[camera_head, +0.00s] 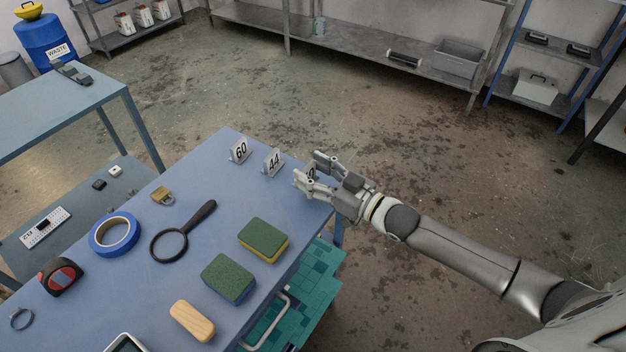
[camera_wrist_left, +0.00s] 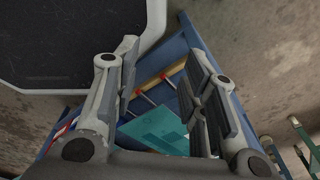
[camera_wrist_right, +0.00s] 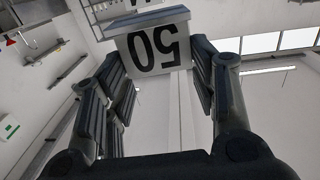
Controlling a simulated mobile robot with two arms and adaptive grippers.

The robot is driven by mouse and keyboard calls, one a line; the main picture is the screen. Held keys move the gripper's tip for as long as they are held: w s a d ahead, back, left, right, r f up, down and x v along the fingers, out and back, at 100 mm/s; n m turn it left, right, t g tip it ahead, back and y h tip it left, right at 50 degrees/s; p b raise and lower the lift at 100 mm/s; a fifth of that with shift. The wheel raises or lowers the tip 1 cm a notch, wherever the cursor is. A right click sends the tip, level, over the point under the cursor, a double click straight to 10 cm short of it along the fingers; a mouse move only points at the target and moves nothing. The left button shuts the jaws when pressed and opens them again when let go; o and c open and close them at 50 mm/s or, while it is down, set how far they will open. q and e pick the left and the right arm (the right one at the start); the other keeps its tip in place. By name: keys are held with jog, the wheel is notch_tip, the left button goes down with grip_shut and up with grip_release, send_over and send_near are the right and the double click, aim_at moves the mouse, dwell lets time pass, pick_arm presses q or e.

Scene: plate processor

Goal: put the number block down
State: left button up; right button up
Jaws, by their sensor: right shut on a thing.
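The number block marked 50 (camera_wrist_right: 152,50) is a white block with dark digits, upside down in the right wrist view. My right gripper (camera_wrist_right: 157,62) is shut on it, one finger on each side. In the head view my right gripper (camera_head: 308,171) is at the right far corner of the blue table (camera_head: 222,165), and its fingers hide most of the block. Whether the block touches the table top cannot be told. Blocks 44 (camera_head: 272,162) and 60 (camera_head: 240,151) stand upright to its left. My left gripper (camera_wrist_left: 160,60) is open and empty in its wrist view.
Two green sponges (camera_head: 264,239) (camera_head: 228,278), a magnifying glass (camera_head: 170,244), blue tape (camera_head: 115,234), a padlock (camera_head: 162,195) and a wooden block (camera_head: 192,321) lie nearer on the table. The table's right edge is close to my right gripper.

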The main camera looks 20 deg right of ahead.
jog(key=shift+w+d+f, duration=0.1)
jog(key=shift+w+f, duration=0.2)
jog(key=shift+f, duration=0.3)
jog(key=shift+w+f, duration=0.25)
jog(key=shift+f, duration=0.35)
jog(key=shift+f+p, duration=0.55)
jog(key=shift+f, duration=0.2)
jog(key=shift+f, duration=0.2)
jog(key=o, duration=1.1)
jog(key=shift+c, duration=0.2)
jog(key=shift+b, duration=0.3)
